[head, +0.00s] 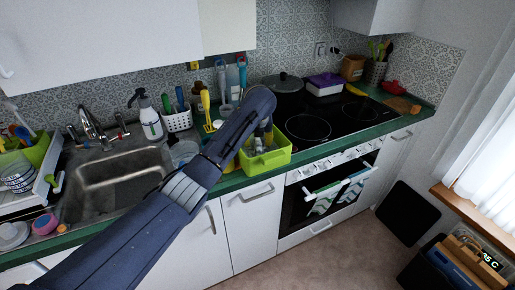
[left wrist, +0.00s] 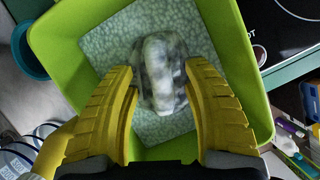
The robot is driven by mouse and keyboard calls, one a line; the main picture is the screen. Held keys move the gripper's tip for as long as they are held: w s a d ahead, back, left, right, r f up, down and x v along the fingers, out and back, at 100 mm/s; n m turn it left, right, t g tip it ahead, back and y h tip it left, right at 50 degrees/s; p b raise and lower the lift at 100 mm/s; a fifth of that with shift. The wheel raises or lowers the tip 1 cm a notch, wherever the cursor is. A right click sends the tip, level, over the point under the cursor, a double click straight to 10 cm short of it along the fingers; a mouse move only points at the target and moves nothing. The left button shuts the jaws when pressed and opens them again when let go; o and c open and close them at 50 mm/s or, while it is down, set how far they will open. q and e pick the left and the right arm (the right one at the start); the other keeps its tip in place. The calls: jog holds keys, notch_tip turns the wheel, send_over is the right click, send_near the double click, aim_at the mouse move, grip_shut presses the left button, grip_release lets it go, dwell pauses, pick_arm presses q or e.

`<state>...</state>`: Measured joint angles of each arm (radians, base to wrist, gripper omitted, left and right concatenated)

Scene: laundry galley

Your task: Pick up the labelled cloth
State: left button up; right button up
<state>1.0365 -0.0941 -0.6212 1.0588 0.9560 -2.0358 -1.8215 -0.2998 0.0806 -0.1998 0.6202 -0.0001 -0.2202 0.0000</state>
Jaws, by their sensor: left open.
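A crumpled grey-and-white bundle (left wrist: 160,75), which looks like the cloth, lies in a green bin (left wrist: 228,45) with a pale patterned bottom. No label can be read on it. In the head view the green bin (head: 272,163) stands on the counter left of the stove, and my arm partly covers it. My left gripper (head: 262,138) is over the bin. In the left wrist view its yellow fingers (left wrist: 160,70) are open on either side of the bundle; I cannot tell whether they touch it. My right gripper is not in view.
A white basket (head: 178,121), a spray bottle (head: 150,122) and the sink (head: 115,180) are to the left. The black cooktop (head: 325,118) is to the right, with a dark lidded pan (head: 283,83). Towels (head: 322,198) hang on the oven door below.

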pick_arm(q)
jog(key=shift+f, duration=0.15)
jog(key=shift+c, duration=0.6)
grip_shut()
